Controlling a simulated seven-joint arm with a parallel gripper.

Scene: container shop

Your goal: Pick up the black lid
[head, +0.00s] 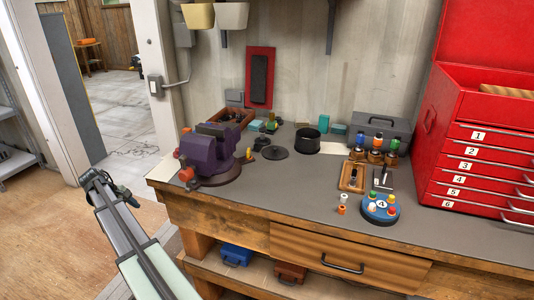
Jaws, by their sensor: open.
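The black lid (274,153) looks like a flat dark disc with a small raised middle. It lies on the grey workbench top (320,195), just left of an open black round pot (307,145). My gripper (130,198) is at the lower left, in front of the bench's left end and well away from the lid. It is open, and I see nothing held in it. Its fingers are small and dark in this view.
A purple vise (210,152) stands left of the lid, between it and my gripper. A blue round holder (380,210) with coloured pegs is at front right. A red drawer chest (480,140) fills the right side.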

